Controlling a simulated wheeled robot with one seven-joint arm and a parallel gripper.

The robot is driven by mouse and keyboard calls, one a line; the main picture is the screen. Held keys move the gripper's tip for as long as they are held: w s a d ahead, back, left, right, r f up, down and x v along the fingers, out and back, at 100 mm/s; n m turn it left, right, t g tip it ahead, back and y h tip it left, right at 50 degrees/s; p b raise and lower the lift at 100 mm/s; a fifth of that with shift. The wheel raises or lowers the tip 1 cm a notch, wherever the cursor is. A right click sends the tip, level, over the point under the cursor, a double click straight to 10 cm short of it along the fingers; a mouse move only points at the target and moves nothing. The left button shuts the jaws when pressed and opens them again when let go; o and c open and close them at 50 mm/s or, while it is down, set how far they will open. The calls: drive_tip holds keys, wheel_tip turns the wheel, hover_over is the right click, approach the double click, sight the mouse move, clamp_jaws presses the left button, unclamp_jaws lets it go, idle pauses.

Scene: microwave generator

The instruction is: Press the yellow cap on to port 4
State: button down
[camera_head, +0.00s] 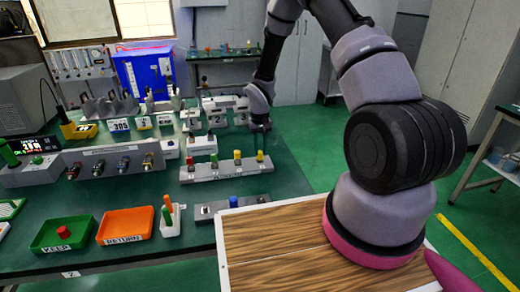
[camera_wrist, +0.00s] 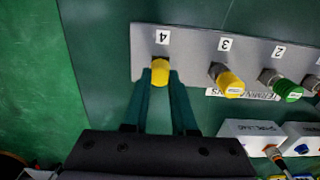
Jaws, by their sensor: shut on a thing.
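The yellow cap (camera_wrist: 160,73) is at port 4 (camera_wrist: 162,56), at the left end of a grey numbered strip (camera_wrist: 190,45) in the wrist view. It lines up with the port's metal fitting and appears to touch it; how deeply it sits I cannot tell. My gripper (camera_wrist: 164,78) has its two dark green fingers around the cap and is shut on it. In the head view my gripper (camera_head: 261,128) hangs over the right end of the strip (camera_head: 222,171), with the yellow cap (camera_head: 260,156) below it. The fingers are hard to make out there.
Port 3 beside it bears another yellow cap (camera_wrist: 231,85), and port 2 a green one (camera_wrist: 287,91). White boxes (camera_wrist: 254,133) stand close to my gripper's right. A green KEEP tray (camera_head: 62,234) and an orange RETURN tray (camera_head: 125,226) lie at the front left.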

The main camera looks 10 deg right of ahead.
drive_tip(key=shift+f, duration=0.4)
drive_tip(key=c, duration=0.6)
unclamp_jaws()
drive_tip(key=shift+c, duration=0.2)
wheel_tip(320, 180, up, 11)
drive_tip(key=shift+f, duration=0.15)
